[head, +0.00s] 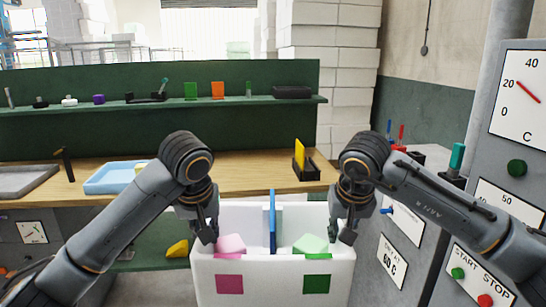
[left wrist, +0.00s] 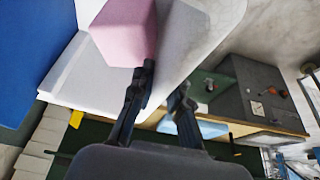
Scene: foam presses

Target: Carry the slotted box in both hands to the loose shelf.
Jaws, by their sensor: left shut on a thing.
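The slotted box (head: 268,283) is white, with a pink square and a green square on its front, and stands upright before me at the lower middle. A blue divider (head: 272,222) splits it; a pink block (head: 231,244) is in the left compartment, a pale green block (head: 311,243) in the right. My left gripper (head: 203,233) is shut on the box's left wall; the left wrist view shows its fingers (left wrist: 158,100) at the white wall beside the pink block. My right gripper (head: 342,232) is at the right wall; its grip is unclear. The box's underside is out of view.
A wooden bench (head: 235,175) lies behind the box, with a blue tray (head: 115,178) and a black holder (head: 307,166). A green shelf (head: 220,103) holds small items above. A lower green board (head: 150,253) carries a yellow piece (head: 177,249). Grey machine panels (head: 402,235) stand close at right.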

